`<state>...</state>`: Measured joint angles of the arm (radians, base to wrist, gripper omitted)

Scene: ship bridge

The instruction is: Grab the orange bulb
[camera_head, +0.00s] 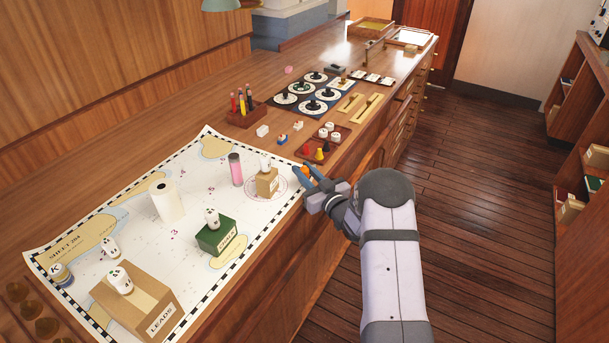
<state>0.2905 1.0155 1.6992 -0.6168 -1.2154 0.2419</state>
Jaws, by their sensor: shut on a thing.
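My gripper (304,172) is at the near edge of the counter, just in front of a small wooden tray. Its blue-tipped fingers are shut on a small orange thing, which looks like the orange bulb (308,172). The fingers hide most of it. In the tray (331,157) behind the gripper stand a yellow bulb (319,155) and two red bulbs (306,150). I cannot tell whether the held bulb touches anything below.
A chart (120,195) covers the counter at left, with a green box (216,238), a LEADS box (135,300), a white cylinder (166,202) and a pink-topped tube (236,170). White-topped pieces (329,130) and black dials (310,105) are behind the bulbs. The floor at right is clear.

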